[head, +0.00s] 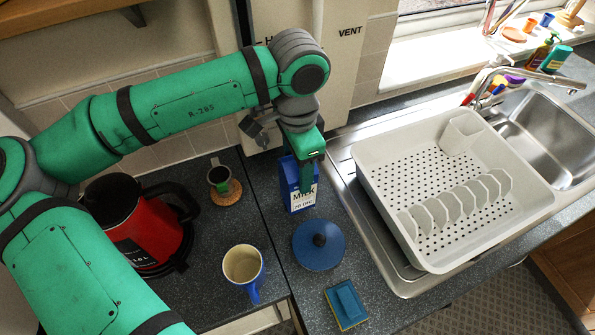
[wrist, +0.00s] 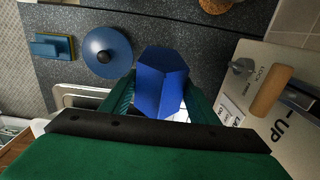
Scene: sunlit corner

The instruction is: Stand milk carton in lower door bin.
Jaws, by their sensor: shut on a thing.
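The milk carton (head: 302,197) is blue with a white label reading MILK. It stands upright, and I cannot tell whether its base touches the counter. My gripper (head: 306,172) is shut on its upper part from above. In the wrist view the carton's blue top (wrist: 161,82) sits between the two green fingers of my gripper (wrist: 155,98). I see no fridge door or door bin in either view.
A blue lid (head: 319,245), blue mug (head: 243,268), sponge (head: 346,304), red kettle (head: 140,222) and small cup on a cork mat (head: 226,193) surround the carton. A dish rack (head: 390,150) stands right, beside the sink (head: 545,120). A cream panel (head: 310,60) rises behind.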

